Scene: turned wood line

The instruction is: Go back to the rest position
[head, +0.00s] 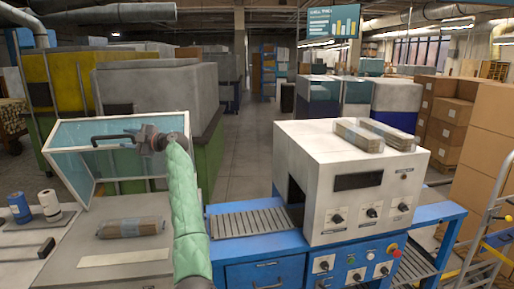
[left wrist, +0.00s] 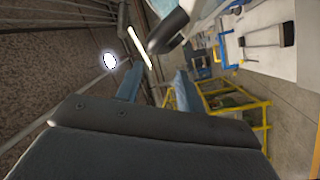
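My left arm, in a green quilted sleeve, rises from the bottom of the head view. My left gripper (head: 108,138) is raised and points left, in front of the clear-sided hood over the left bench. In the left wrist view its two fingers (left wrist: 156,88) stand apart with nothing between them. My right gripper is not in view. A wrapped brown package (head: 130,228) lies on the grey bench below the left gripper, apart from it. Two more wrapped packages (head: 358,136) (head: 391,134) lie on top of the white machine.
The white machine (head: 318,160) with knobs stands on a blue conveyor frame (head: 262,268). The clear hood (head: 72,150) is close behind the left gripper. A blue roll (head: 19,208) and a white roll (head: 50,204) stand at far left. Cartons (head: 490,125) and a hand truck (head: 484,245) are at right.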

